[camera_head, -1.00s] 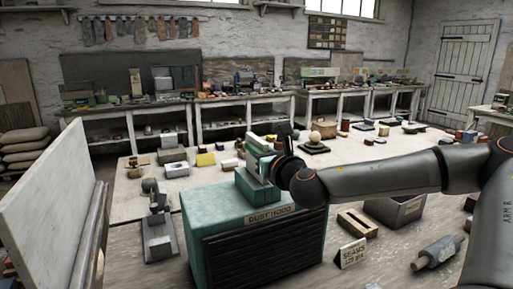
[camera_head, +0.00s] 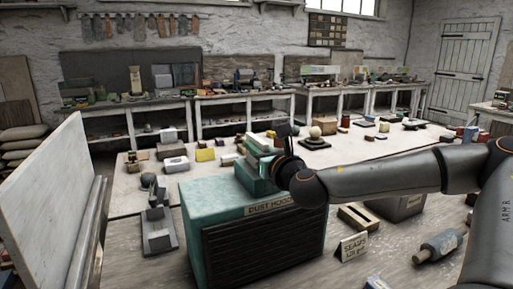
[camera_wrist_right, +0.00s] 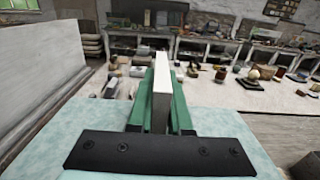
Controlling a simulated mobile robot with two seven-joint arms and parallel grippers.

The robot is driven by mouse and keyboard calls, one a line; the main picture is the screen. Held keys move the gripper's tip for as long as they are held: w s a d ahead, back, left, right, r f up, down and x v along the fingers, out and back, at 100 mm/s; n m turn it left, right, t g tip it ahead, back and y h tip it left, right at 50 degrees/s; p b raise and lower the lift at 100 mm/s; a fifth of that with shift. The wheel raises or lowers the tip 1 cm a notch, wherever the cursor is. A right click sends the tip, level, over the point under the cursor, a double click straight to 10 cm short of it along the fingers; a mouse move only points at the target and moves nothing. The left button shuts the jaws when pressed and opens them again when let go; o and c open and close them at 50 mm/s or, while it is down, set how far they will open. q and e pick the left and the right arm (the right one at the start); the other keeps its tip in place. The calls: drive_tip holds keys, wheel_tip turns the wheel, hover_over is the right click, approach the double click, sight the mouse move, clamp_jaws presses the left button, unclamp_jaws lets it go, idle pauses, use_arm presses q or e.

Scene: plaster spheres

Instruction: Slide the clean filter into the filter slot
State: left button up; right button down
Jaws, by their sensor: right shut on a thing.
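The teal dust hood (camera_head: 222,213) stands on the table, with a green slot housing (camera_head: 253,181) on its top. My right gripper (camera_head: 281,157) is shut at this housing, its fingers partly hidden by the wrist. In the right wrist view, the pale, slab-like filter (camera_wrist_right: 162,90) stands upright between two green walls (camera_wrist_right: 142,108). Its white end rises above them. The filter's lower edge is hidden, so its depth in the slot cannot be told. My left gripper is not in view.
A seams sign (camera_head: 352,247) and a wooden block (camera_head: 357,218) stand right of the hood. A large white panel (camera_head: 45,195) stands at the left. Small objects crowd the table behind.

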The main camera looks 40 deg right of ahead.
drive_tip(key=shift+f+b, duration=0.45)
drive_tip(key=shift+f, duration=0.15)
drive_tip(key=c, duration=0.8)
unclamp_jaws()
drive_tip(key=shift+o, duration=0.2)
drive_tip(key=shift+r, duration=0.1)
drive_tip(key=shift+r+p, duration=1.8)
drive_tip(key=shift+r, duration=0.15)
